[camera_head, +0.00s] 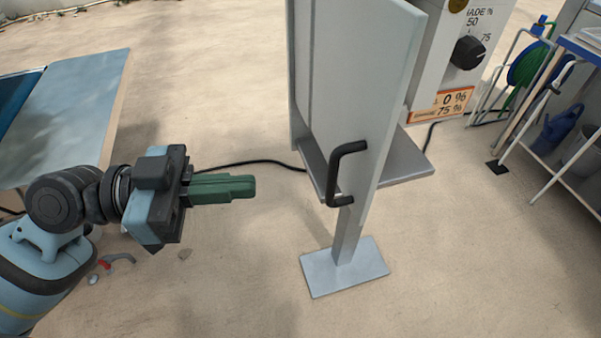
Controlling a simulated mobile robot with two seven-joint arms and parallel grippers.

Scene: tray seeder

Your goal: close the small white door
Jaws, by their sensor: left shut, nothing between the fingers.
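The small white door (391,100) stands open at the top middle, swung out from the control box (432,85), its edge toward me. A black bow handle (338,176) is fixed near its lower edge. My left gripper (252,187) comes in from the left, with its green fingers shut and empty. Its tips point right and lie a short way left of the handle, apart from it. The inside of the box is hidden behind the door. My right gripper is not in view.
A table (72,110) is at left. A rack (550,120) with a hose reel and watering can stands at right.

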